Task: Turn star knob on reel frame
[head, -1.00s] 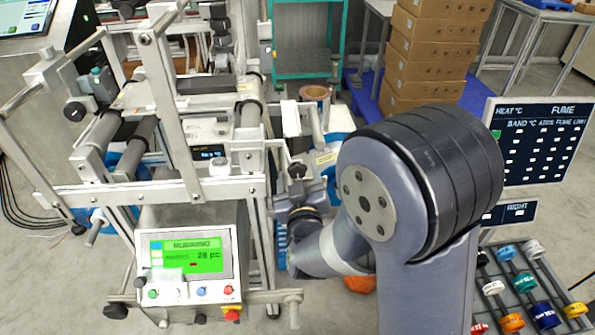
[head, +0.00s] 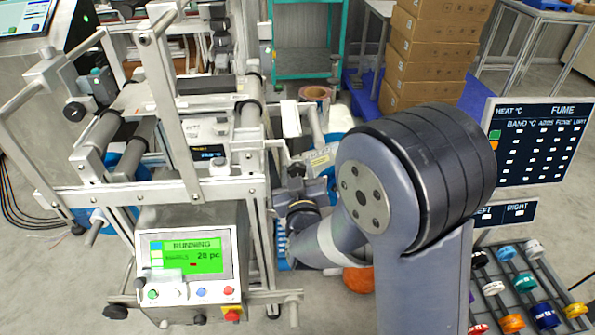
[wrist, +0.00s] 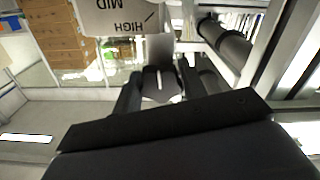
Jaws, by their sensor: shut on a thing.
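The reel frame (head: 110,195) is a pale metal machine with bars and rollers, filling the left of the head view. The dark star knob (head: 296,169) sits at its right side, by my gripper (head: 302,190). In the wrist view the black star knob (wrist: 160,82) shows between the two dark fingers of my gripper (wrist: 158,88), which are shut on it. A light slot or mark shows on the knob. My wrist housing hides the lower part of the wrist view, and my arm hides part of the area right of the frame in the head view.
A control box with a green RUNNING screen (head: 190,256) is below the frame. A sign reading MID and HIGH (wrist: 112,15) is close to the knob. Stacked cartons (head: 430,50), a status board (head: 540,140) and a rack of coloured spools (head: 525,290) stand right.

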